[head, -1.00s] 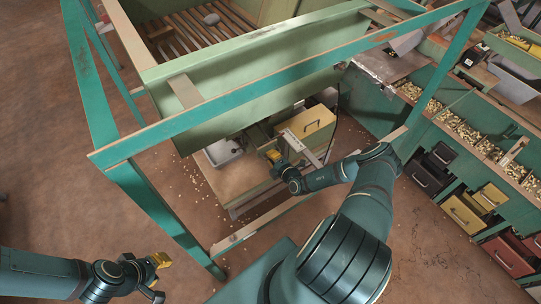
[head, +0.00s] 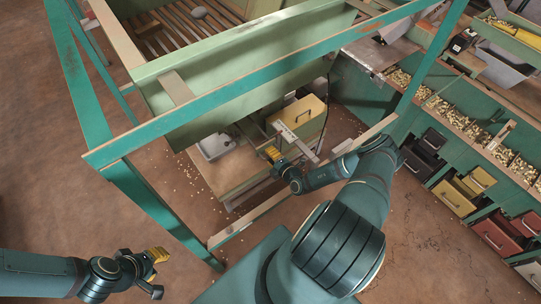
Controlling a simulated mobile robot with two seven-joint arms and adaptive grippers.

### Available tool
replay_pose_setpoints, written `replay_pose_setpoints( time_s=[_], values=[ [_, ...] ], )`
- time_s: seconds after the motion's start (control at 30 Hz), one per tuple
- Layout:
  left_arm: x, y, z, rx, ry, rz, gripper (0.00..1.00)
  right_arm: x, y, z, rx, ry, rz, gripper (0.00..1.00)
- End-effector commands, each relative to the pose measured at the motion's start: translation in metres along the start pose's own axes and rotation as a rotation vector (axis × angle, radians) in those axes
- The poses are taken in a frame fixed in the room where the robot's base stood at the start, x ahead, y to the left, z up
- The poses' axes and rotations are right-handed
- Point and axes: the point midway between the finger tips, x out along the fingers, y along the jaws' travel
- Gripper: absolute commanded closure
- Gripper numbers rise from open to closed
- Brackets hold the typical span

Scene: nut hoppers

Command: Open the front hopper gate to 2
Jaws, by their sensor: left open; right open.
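The front hopper (head: 240,85) is a large pale green bin in a teal frame, in the upper middle of the head view. Below it a light metal gate bar with a scale-like plate (head: 296,139) sticks out toward me. My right gripper (head: 273,153) is under the hopper, just left of the bar; its yellow-tipped fingers are open and look empty. I cannot tell whether they touch the bar. The gate opening itself is hidden under the hopper. My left gripper (head: 157,270) is open and empty over the floor at the lower left.
A teal frame post (head: 165,215) and beam (head: 270,82) stand between me and the hopper. A yellow box (head: 299,112) and a metal tray (head: 215,147) sit beneath it. At right is a bench with nut-filled troughs (head: 460,117) and drawers (head: 452,197). The left floor is clear.

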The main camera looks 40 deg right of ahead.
Motion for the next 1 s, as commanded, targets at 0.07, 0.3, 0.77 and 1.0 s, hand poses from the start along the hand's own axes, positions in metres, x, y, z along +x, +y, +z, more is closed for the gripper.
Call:
replay_pose_setpoints(
  time_s=[0.07,0.3,0.77,1.0],
  values=[
    [0.000,0.000,0.000,0.000,0.000,0.000,0.66,-0.009,-0.001,0.001,0.001,-0.001,-0.002,0.61],
    [0.000,0.000,0.000,0.000,0.000,0.000,0.66,-0.056,-0.001,0.002,0.001,-0.003,-0.003,0.61],
    [0.000,0.000,0.000,0.000,0.000,0.000,0.66,-0.115,0.000,0.000,0.000,-0.001,-0.001,0.61],
    [0.000,0.000,0.000,0.000,0.000,0.000,0.66,-0.117,0.000,0.000,0.000,-0.001,0.000,0.61]
  ],
)
